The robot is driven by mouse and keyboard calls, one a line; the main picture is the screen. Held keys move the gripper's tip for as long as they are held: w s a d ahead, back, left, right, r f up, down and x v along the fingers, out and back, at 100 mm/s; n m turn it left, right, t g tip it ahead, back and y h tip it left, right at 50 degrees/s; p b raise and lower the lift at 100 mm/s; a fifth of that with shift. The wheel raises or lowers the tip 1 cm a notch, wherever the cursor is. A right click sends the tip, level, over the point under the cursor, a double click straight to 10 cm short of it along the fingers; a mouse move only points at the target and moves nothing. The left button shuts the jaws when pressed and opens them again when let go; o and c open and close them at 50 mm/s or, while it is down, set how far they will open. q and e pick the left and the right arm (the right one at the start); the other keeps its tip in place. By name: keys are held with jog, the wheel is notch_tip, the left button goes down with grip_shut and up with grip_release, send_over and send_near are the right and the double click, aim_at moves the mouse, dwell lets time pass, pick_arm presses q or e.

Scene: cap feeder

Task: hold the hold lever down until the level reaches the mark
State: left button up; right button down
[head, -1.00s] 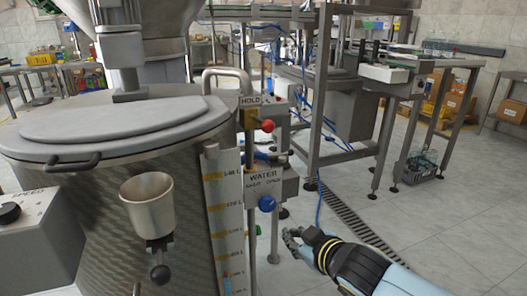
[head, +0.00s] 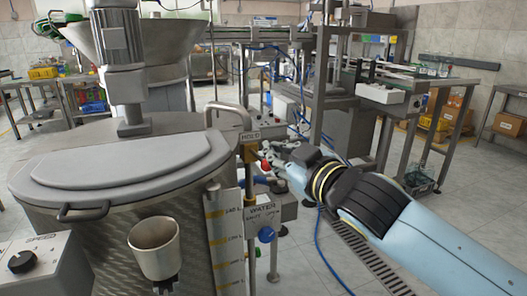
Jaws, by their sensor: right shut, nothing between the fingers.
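The hold lever has a red knob (head: 265,165) and sticks out below the HOLD plate (head: 251,135) at the steel tank's right side. My right gripper (head: 277,160) is shut and empty, right beside the knob in the picture. I cannot tell whether it touches the lever, or whether the lever is pressed. The level scale (head: 228,242) is a pale strip with yellow marks on the tank's side, cut off at the bottom of the view. I cannot make out the level. My left gripper is not in view.
The WATER box (head: 262,214) with a blue knob (head: 266,234) sits below the lever. The tank lid (head: 125,160), a metal cup (head: 155,250) and the SPEED box (head: 38,262) are to the left. A conveyor frame stands behind.

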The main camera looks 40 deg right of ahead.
jog(key=p, duration=0.2)
send_over(259, 156)
jog(key=s+a, duration=0.4)
jog(key=f, duration=0.1)
jog(key=s+d+f+b, duration=0.1)
jog(key=f, duration=0.2)
jog(key=shift+s+d+b, duration=0.15)
jog(key=shift+s+b, duration=0.2)
